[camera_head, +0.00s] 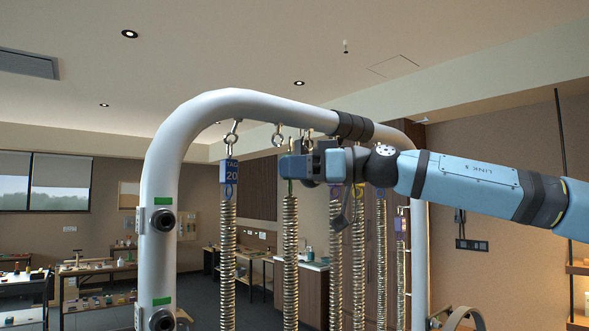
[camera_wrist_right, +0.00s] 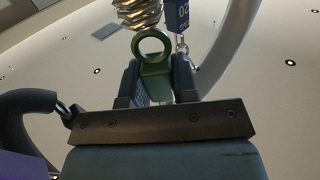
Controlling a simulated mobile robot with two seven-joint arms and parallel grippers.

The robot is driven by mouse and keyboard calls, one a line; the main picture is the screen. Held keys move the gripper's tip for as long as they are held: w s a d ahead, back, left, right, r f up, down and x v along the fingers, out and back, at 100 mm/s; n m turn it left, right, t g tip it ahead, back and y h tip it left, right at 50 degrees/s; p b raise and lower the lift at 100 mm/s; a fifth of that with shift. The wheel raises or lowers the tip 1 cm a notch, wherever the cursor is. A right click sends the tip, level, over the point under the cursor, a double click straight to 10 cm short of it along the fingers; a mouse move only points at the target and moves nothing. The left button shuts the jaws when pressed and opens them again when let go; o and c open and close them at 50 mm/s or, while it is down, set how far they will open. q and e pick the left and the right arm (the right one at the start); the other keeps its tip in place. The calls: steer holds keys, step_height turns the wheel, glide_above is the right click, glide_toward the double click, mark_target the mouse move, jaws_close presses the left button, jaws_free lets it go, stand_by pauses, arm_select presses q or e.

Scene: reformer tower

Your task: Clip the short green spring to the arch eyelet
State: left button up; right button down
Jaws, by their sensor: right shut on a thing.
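The white arch (camera_head: 245,103) spans the head view, with metal eyelets along its top. One eyelet (camera_head: 278,136) hangs just above my right gripper (camera_head: 296,166). That gripper is shut on the green end (camera_wrist_right: 153,62) of a spring, a green tab with a ring, in the right wrist view. The silver coil (camera_wrist_right: 138,14) starts beyond the ring. In the head view this spring (camera_head: 290,245) hangs straight below the gripper. The gripper hides the spring's top, and I cannot tell whether it joins the eyelet. My left gripper is not in view.
A spring with a blue tag marked 20 (camera_head: 229,172) hangs close on the left; its tag (camera_wrist_right: 178,14) also shows in the wrist view. Several springs (camera_head: 335,250) hang close on the right, behind my arm. Workbenches (camera_head: 95,270) stand far back left.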

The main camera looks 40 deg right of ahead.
steer(key=shift+w+a, duration=0.35)
steer(key=shift+w, duration=0.1)
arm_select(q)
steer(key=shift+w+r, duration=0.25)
arm_select(e)
steer(key=shift+w+a, duration=0.3)
steer(key=shift+w, duration=0.1)
steer(key=shift+w+a, duration=0.1)
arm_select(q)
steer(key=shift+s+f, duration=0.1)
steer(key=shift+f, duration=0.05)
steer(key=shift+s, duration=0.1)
arm_select(e)
steer(key=shift+f, duration=0.4)
steer(key=shift+c, duration=2.4)
jaws_free()
